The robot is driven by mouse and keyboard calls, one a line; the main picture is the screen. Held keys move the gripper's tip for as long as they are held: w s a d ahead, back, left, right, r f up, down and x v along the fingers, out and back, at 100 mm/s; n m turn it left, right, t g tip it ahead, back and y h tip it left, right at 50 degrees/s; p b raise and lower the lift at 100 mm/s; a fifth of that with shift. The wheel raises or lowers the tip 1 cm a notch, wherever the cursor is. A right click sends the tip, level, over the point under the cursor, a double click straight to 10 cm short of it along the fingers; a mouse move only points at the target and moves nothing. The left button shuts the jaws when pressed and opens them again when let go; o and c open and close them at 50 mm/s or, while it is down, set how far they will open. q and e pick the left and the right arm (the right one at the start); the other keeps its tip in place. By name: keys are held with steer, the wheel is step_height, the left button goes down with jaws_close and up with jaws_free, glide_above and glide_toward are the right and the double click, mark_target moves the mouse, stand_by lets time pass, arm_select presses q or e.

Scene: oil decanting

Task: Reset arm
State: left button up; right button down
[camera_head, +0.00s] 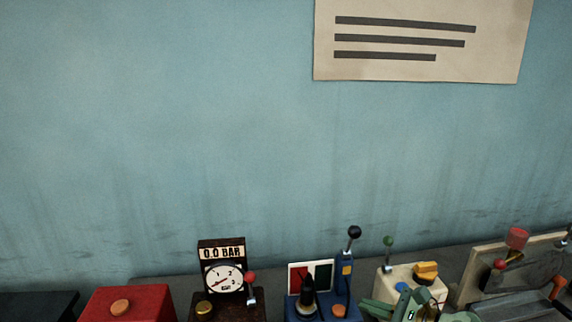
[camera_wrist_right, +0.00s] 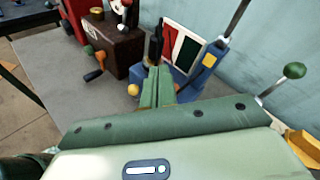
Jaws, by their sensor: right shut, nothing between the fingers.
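My right gripper (camera_head: 402,302) is green and shows at the bottom edge of the head view, in front of a cream box. In the right wrist view its two fingers (camera_wrist_right: 158,88) are together with nothing between them. They point toward a blue box (camera_wrist_right: 184,82) with a red and dark green panel (camera_wrist_right: 185,48), and seem apart from it. My left gripper is not in either view.
A red box (camera_head: 128,302), a brown gauge box (camera_head: 228,306) reading 0.0 BAR, the blue box (camera_head: 340,310) with a black-knobbed lever (camera_head: 353,234) and the cream box (camera_head: 390,285) line the bench. A framed tray (camera_head: 500,290) stands right. The wall above is clear except a paper sign (camera_head: 420,65).

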step_height(320, 180, up, 6)
steer(key=s+a+m+t, duration=0.1)
steer(key=s+m+t, duration=0.1)
steer(key=m+t, duration=0.7)
steer(key=s+d+m+h, duration=0.5)
steer(key=m+h, duration=0.5)
steer(key=m, duration=0.6)
steer(key=s+d+f+m+g+h, duration=0.35)
steer(key=s+f+m+g, duration=0.25)
steer(key=s+m, duration=0.35)
steer(key=s+d+f+m+g+h, duration=0.2)
steer(key=s+d+f+m+g, duration=0.3)
steer(key=s+m, duration=0.4)
steer(key=s+a+f+g+y+b, duration=0.1)
steer(key=s+a+f+g, duration=0.15)
steer(key=f, duration=1.15)
steer(key=s+a+f+g+y+b, duration=0.1)
steer(key=s+a+f+y+b, duration=0.15)
steer(key=f, duration=1.15)
arm_select(q)
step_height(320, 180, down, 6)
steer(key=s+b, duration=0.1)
steer(key=b, duration=0.1)
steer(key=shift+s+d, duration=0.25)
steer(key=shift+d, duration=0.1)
arm_select(e)
steer(key=s+a+f+m+g+y, duration=0.1)
steer(key=s+f+m+g, duration=0.2)
steer(key=s+f, duration=1.7)
steer(key=shift+f, duration=0.55)
